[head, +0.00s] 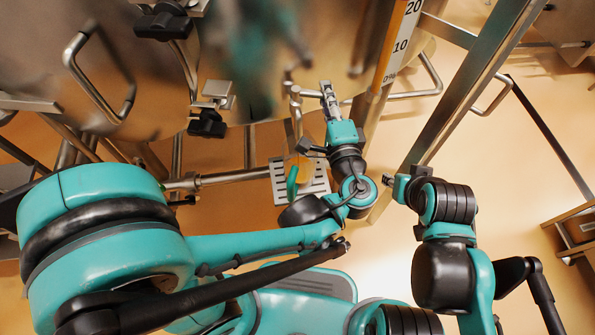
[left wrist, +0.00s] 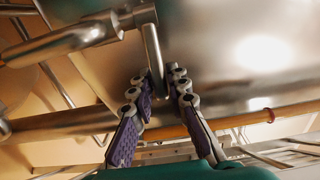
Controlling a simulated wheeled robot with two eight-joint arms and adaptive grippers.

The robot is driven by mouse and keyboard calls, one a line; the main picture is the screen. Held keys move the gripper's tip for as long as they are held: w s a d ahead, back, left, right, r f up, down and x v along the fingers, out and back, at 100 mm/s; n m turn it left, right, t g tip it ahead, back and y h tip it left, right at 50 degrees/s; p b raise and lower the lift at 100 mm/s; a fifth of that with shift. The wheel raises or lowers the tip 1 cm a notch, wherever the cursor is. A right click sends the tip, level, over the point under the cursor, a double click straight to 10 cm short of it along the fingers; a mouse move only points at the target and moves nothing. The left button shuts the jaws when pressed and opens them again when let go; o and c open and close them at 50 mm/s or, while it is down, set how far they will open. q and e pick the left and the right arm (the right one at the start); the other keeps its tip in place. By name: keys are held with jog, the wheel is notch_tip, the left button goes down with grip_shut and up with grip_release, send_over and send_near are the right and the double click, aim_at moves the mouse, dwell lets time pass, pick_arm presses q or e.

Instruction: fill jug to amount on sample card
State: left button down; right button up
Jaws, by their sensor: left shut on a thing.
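My left gripper (head: 328,90) is raised beside the steel hopper (head: 340,30). It is shut on a thin metal lever, and in the left wrist view its purple-padded fingers (left wrist: 162,105) stand on either side of this lever (left wrist: 153,55). The lever joins a metal pipe fitting (left wrist: 115,20). Below, a yellowish jug with a green handle (head: 292,183) appears to stand on a slotted grey tray (head: 279,187). My left arm hides part of it, and its fill cannot be told. My right gripper (head: 389,181) shows small at the right arm's end. No sample card is visible.
A percent scale (head: 402,42) marked 20, 10 and 0 runs up the hopper. A slanting steel leg (head: 468,85) stands to the right. A bent handle (head: 98,85) and black clamps (head: 207,123) stick out at left. The floor at right is mostly clear.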

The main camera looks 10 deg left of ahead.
pick_arm(q)
jog(key=shift+w, duration=0.8)
jog(key=shift+w+a, duration=0.2)
jog(key=shift+w, duration=0.2)
jog(key=c, duration=1.4)
grip_release()
jog(key=shift+c, duration=0.2)
